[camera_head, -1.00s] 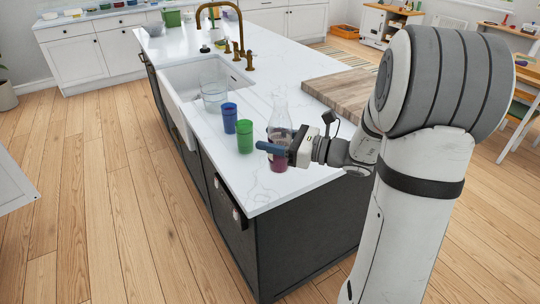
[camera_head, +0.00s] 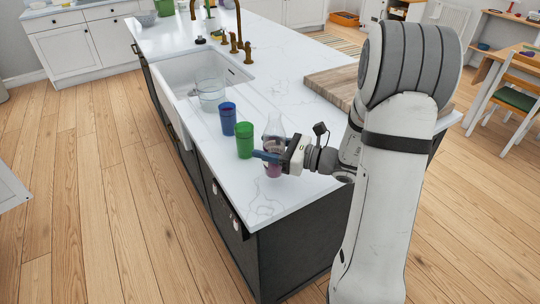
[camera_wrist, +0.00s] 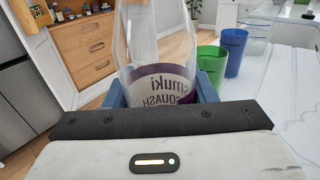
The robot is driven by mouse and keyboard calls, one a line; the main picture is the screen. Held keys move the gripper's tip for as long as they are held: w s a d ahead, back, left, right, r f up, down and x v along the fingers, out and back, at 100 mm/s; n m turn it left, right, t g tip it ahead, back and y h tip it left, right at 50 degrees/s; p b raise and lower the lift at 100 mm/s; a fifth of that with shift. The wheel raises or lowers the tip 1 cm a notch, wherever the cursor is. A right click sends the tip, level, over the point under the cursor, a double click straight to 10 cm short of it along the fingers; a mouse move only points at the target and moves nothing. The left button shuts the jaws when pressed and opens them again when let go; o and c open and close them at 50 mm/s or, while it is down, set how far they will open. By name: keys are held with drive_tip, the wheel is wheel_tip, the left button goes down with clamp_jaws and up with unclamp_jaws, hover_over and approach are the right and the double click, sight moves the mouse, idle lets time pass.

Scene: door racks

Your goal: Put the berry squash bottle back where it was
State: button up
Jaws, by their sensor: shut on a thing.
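The berry squash bottle (camera_head: 273,130) is clear glass with a narrow neck and a purple label. In the wrist view the bottle (camera_wrist: 157,38) stands upright between the two blue fingers, its label partly readable as "muki squash". My gripper (camera_head: 263,156) is shut on the bottle's lower part, coming from the right. The bottle is at the near end of the white counter (camera_head: 285,75), right of the green cup. Whether its base touches the counter I cannot tell; in the wrist view the base is hidden by my gripper (camera_wrist: 160,98).
A green cup (camera_head: 244,140) and a blue cup (camera_head: 228,118) stand close left of the bottle. A clear glass container (camera_head: 211,92) is beyond them by the sink (camera_head: 182,76). A wooden board (camera_head: 333,86) lies at the right. The counter's near corner is clear.

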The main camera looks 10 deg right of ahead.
drive_tip(key=shift+f, duration=1.5)
drive_tip(key=shift+f, duration=0.15)
drive_tip(key=o, duration=1.2)
